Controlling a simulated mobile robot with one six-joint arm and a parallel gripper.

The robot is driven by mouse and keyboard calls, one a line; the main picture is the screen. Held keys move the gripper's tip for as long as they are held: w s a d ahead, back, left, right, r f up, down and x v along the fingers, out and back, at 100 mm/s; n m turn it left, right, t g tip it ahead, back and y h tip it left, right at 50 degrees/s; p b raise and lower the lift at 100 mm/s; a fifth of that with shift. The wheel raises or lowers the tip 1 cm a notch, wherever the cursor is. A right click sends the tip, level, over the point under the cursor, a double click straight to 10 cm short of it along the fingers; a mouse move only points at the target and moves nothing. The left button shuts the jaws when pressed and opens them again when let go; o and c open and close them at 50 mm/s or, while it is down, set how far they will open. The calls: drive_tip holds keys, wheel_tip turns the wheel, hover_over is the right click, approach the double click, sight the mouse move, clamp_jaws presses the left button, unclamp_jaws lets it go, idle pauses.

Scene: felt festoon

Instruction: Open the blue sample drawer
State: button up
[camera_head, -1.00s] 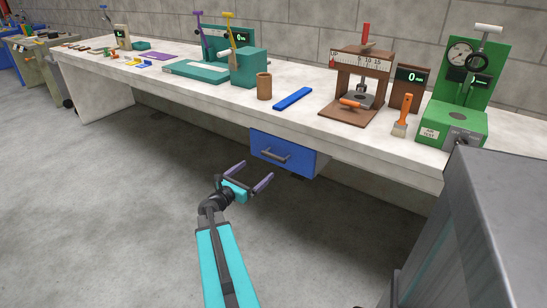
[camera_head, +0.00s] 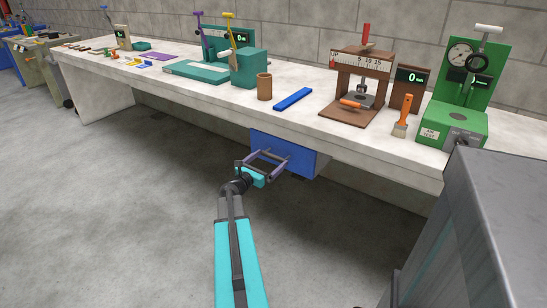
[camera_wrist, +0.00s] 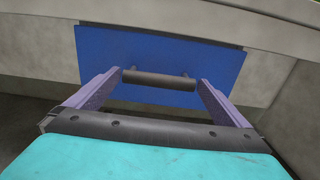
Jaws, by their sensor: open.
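The blue sample drawer (camera_head: 304,158) sits under the front edge of the long workbench, and its front looks flush and shut. Its dark bar handle (camera_wrist: 159,80) runs level across the middle of the blue front in the wrist view. My gripper (camera_head: 268,160) is open in front of the drawer. In the wrist view the purple fingers of my gripper (camera_wrist: 160,88) stand apart, one near each end of the handle. I cannot tell whether they touch it. In the head view the fingers partly hide the handle.
The pale workbench (camera_head: 210,98) overhangs the drawer. On it stand a brown press (camera_head: 357,80), a green gauge stand (camera_head: 455,125), a brown cup (camera_head: 264,86) and a blue bar (camera_head: 293,99). A grey metal cabinet (camera_head: 490,220) is close at right. The floor (camera_head: 120,200) at left is clear.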

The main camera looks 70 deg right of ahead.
sight(272, 157)
drive_tip(key=shift+x, duration=1.75)
drive_tip(key=c, duration=1.2)
